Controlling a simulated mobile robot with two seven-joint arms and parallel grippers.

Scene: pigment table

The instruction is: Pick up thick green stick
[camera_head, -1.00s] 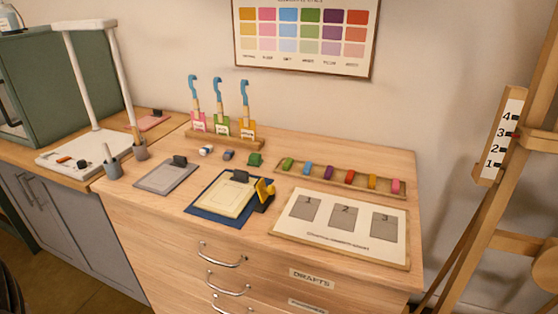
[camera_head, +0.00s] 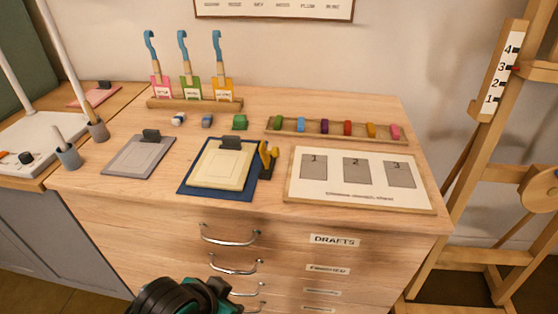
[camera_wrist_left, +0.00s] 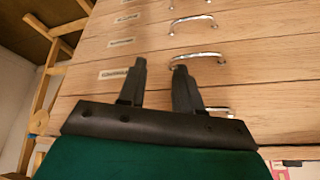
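A green stick (camera_head: 277,123) lies at the left end of a wooden tray (camera_head: 340,135) in the head view. A separate short, thick green piece (camera_head: 240,122) lies on the table left of the tray. I cannot tell for sure which is the thick green stick. My left gripper shows in the left wrist view (camera_wrist_left: 160,66), with its two dark fingers apart and nothing between them, in front of the drawer fronts. A black and teal part of my arm shows at the bottom of the head view, low in front of the dresser. My right gripper is not in view.
Blue, purple, red, orange and pink sticks share the tray. A white board (camera_head: 340,198) with numbered grey squares lies in front. A blue mat (camera_head: 190,192), grey clipboard (camera_head: 140,160) and brush rack (camera_head: 190,104) stand nearby. Drawer handles (camera_head: 229,238) protrude from the dresser.

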